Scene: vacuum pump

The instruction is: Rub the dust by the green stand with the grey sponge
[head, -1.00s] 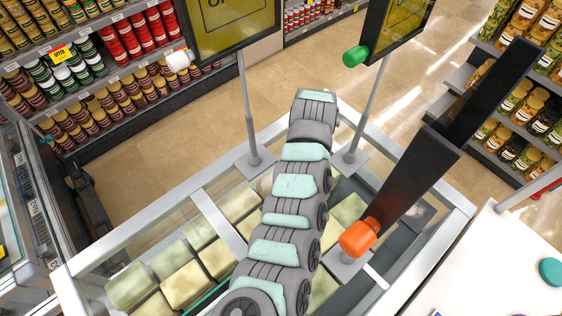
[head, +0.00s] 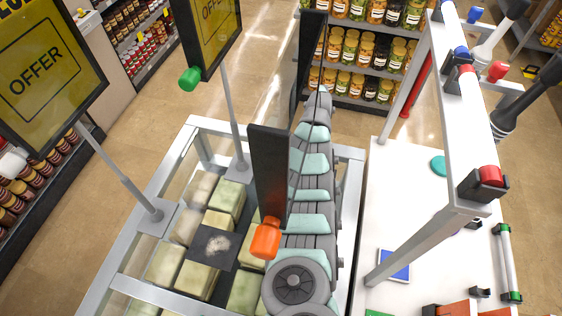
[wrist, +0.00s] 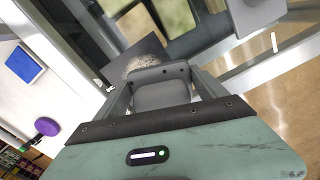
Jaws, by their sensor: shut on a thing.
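The grey sponge (wrist: 162,96) shows in the wrist view as a grey block between the dark fingers of my gripper (wrist: 164,80), which is shut on it. The whitish dust (head: 217,243) lies on a dark square plate among pale blocks in the head view. It also shows in the wrist view (wrist: 127,64), just beyond the sponge, which hides part of it. Whether sponge and plate touch cannot be told. The green stand (head: 190,79), a sign on a pole with a green knob, has its foot (head: 236,170) behind the plate. My gripper is not discernible in the head view.
A stand with a white knob (head: 14,164) has its foot left of the plate. A dark panel with an orange knob (head: 265,238) stands to its right. A metal frame (head: 167,180) surrounds the pale blocks. A white table (head: 400,180) lies at the right.

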